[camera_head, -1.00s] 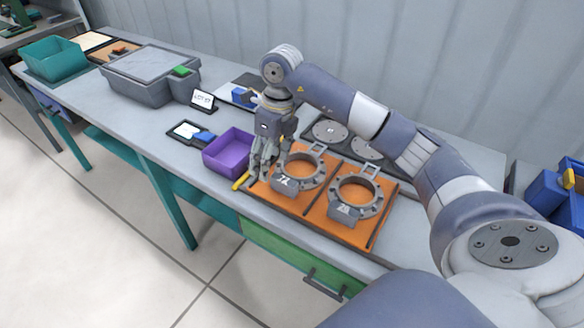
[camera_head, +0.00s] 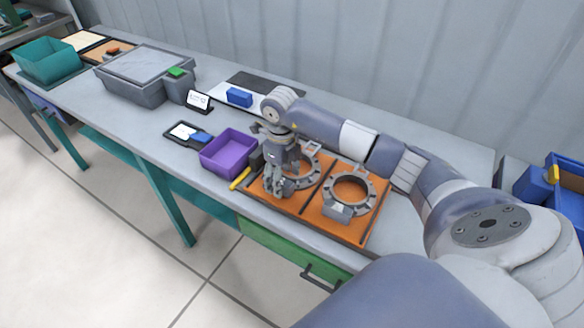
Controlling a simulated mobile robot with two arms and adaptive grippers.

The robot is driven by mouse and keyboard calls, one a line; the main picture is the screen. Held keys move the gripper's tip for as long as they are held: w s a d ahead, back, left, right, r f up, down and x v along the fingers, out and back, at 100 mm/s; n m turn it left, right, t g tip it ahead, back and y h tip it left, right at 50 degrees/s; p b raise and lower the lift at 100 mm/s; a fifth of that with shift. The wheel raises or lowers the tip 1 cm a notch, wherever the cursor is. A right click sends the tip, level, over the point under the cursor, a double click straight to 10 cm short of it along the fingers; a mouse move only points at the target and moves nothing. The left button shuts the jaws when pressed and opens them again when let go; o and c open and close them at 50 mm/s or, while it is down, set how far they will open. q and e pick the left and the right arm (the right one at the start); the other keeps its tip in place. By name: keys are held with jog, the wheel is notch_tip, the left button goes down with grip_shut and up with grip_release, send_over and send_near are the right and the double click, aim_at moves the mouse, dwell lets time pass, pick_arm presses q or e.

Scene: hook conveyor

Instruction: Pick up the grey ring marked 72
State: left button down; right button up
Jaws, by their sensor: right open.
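Two grey rings lie on the orange board. The left grey ring (camera_head: 309,174), the one whose label reads 72 in the earlier view, is partly covered by my right gripper (camera_head: 275,191). The gripper is open, points down and sits over the front left part of this ring, where its label is hidden. I cannot tell whether the fingers touch the ring. The right grey ring (camera_head: 372,194) lies clear of the gripper; its front label is too small to read. My left gripper is not in view.
The orange board (camera_head: 317,222) has dark dividing strips. A purple bin (camera_head: 229,165) stands just left of it, with a yellow object (camera_head: 240,179) at its front. A grey lidded box (camera_head: 134,88) and a teal bin (camera_head: 48,62) stand farther left. Blue bins (camera_head: 535,186) are at right.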

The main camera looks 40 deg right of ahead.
jog(key=shift+f, duration=0.55)
jog(key=c, duration=1.2)
jog(key=shift+c, duration=0.2)
